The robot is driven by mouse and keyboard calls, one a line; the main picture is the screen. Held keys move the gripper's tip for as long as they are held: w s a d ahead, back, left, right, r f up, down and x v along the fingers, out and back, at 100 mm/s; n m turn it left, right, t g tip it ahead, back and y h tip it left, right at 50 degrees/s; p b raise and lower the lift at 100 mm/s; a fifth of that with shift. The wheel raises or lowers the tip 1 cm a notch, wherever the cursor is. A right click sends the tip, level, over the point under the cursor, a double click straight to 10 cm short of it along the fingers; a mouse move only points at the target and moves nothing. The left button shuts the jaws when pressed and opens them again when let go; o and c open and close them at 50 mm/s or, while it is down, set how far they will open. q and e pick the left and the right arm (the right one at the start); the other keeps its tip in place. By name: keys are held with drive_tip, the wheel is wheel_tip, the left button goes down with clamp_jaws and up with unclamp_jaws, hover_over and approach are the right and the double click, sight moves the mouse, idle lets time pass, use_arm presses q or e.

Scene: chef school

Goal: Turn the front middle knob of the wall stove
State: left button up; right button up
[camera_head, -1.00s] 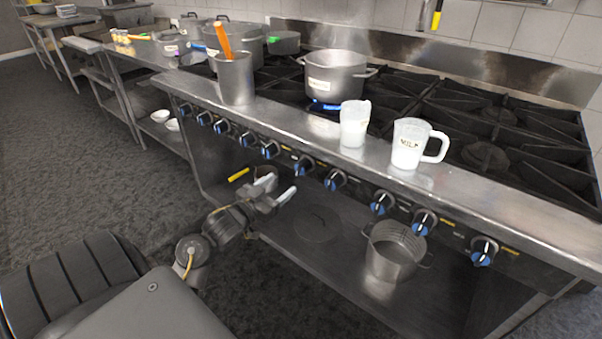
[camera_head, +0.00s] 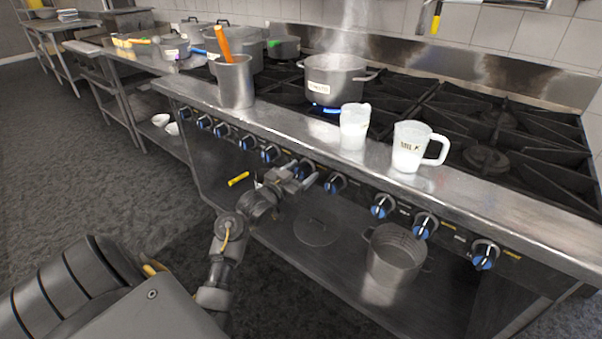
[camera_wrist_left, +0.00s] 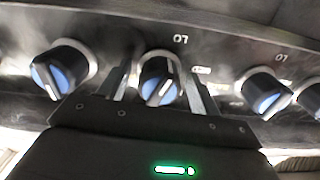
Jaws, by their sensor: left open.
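The stove (camera_head: 270,122) runs across the view, with a row of dark, blue-faced knobs along its front panel. My left gripper (camera_head: 301,178) is at the panel, in front of a knob near the middle of the row (camera_head: 304,166), which it partly hides. In the left wrist view the open gripper (camera_wrist_left: 160,84) has one finger on each side of a knob (camera_wrist_left: 158,79). Contact with the knob cannot be told. Other knobs show to the left (camera_wrist_left: 62,70) and right (camera_wrist_left: 263,92). My right gripper is out of view.
A steaming pot (camera_head: 335,82) stands over a lit blue flame. A strainer pot (camera_head: 394,258) sits on the lower shelf.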

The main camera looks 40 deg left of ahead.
use_arm(q)
drive_tip(key=shift+c, duration=0.3)
drive_tip(key=c, duration=0.9)
